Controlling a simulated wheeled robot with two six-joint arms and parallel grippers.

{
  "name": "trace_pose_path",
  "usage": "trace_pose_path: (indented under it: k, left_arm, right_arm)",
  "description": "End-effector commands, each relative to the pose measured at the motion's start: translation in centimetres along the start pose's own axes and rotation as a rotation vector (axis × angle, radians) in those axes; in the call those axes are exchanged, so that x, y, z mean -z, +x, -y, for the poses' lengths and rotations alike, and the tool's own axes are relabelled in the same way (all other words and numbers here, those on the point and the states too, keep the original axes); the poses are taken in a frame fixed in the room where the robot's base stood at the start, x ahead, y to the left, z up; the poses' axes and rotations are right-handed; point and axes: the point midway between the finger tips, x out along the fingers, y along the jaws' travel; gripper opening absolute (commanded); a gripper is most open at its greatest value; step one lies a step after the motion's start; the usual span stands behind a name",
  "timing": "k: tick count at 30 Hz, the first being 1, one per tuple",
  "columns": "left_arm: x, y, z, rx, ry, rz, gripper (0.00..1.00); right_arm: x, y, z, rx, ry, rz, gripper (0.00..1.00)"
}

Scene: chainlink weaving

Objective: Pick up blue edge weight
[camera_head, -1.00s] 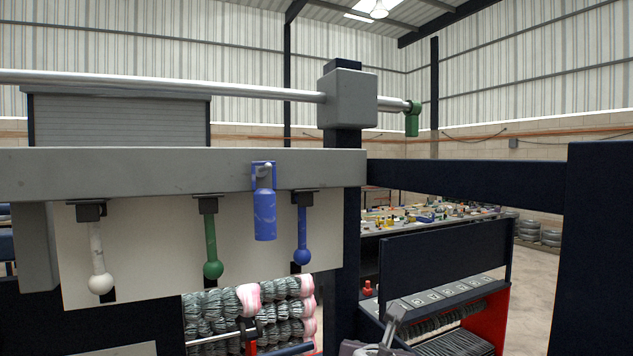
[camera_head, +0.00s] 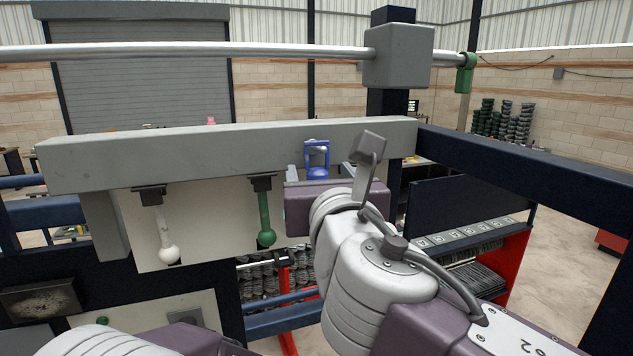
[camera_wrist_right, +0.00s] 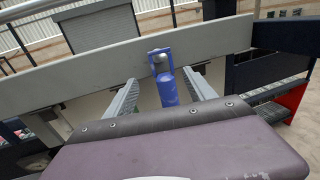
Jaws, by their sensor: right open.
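The blue edge weight is a blue cylinder with a loop handle (camera_head: 317,153). It hangs by its loop from a peg on the grey beam (camera_head: 230,148). In the head view my right gripper hides its lower body; in the right wrist view the blue body (camera_wrist_right: 168,92) shows. My right gripper (camera_wrist_right: 161,78) is open and empty, its two grey fingers one on each side of the weight's body, apart from it as seen. Whether the weight is fully between the fingertips in depth, I cannot tell. Part of my left arm shows at the lower left; its fingers are not visible.
A white-ended hanging lever (camera_head: 165,235) and a green one (camera_head: 265,220) hang below the beam to the left. A metal rod (camera_head: 190,50) runs above it into a grey block (camera_head: 398,56). A dark frame bar (camera_head: 520,172) lies at the right.

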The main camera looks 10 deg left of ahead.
Motion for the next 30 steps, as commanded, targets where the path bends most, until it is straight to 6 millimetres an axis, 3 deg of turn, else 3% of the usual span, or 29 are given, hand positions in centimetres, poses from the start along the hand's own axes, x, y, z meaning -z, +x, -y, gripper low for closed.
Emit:
trace_pose_path:
  k: [6, 9, 17, 24, 30]
  left_arm:
    - [0.2, -2.4, -0.1, 0.000, 0.000, 0.000, 0.55]
    - [0.3, -2.6, -0.1, 0.000, 0.000, 0.000, 0.55]
    - [0.3, -2.5, -0.1, 0.000, 0.000, 0.000, 0.55]
    - [0.3, -2.5, -0.1, 0.000, 0.000, 0.000, 0.55]
    - [0.3, -2.6, -0.1, 0.000, 0.000, 0.000, 0.55]
  right_arm:
    - [-0.5, 3.3, 0.3, 0.004, -0.003, -0.004, 0.64]
    - [-0.2, 4.7, 0.2, 0.002, -0.002, -0.002, 0.64]
    - [0.0, 5.2, 0.1, -0.001, 0.000, 0.000, 0.64]
    - [0.0, 5.1, 0.1, -0.001, 0.000, 0.000, 0.00]
    - [-0.1, 5.1, 0.2, -0.001, 0.001, 0.002, 0.00]
